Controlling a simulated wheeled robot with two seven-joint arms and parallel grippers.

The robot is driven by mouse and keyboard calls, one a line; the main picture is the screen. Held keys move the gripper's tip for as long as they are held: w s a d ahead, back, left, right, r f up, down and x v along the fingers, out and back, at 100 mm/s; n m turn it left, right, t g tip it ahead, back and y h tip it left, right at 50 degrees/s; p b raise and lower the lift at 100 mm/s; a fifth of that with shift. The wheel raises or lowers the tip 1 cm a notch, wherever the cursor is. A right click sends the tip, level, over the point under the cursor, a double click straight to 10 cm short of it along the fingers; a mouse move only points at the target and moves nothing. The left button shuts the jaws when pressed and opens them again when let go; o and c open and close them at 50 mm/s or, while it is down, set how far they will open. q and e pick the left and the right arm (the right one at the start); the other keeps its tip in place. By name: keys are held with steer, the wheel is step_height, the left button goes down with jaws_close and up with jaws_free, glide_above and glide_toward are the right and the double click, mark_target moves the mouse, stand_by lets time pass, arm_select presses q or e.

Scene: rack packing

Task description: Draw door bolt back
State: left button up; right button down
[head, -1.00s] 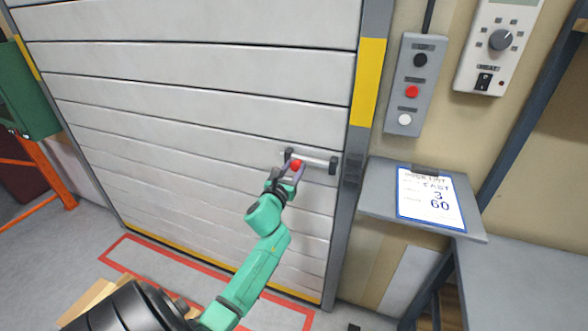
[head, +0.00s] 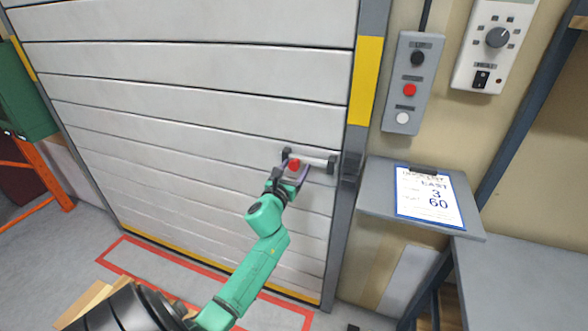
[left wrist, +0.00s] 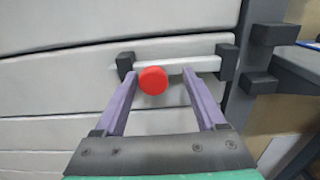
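The door bolt is a pale bar (head: 315,160) with a red knob (head: 294,165), held in two dark brackets low on the right side of the grey slatted door (head: 200,95). The bar (left wrist: 200,65) and red knob (left wrist: 152,80) also show in the left wrist view. A dark keeper (left wrist: 262,83) on the frame is right of the bar, with a gap between. My left gripper (head: 293,170) is at the knob; in the left wrist view its two fingers (left wrist: 158,85) are apart with the knob between them, nearer the left finger, clear of both. My right gripper is out of view.
A button box (head: 409,83) and a dial panel (head: 496,42) hang on the wall at right. A shelf holds a clipboard (head: 428,197) beside the door frame. A red outline marks the floor before the door, with a cardboard piece (head: 88,300) at lower left.

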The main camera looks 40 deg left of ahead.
arm_select(q)
steer(key=b+v, duration=0.2)
steer(key=v, duration=1.2)
steer(key=shift+s, duration=0.25)
steer(key=shift+d, duration=0.15)
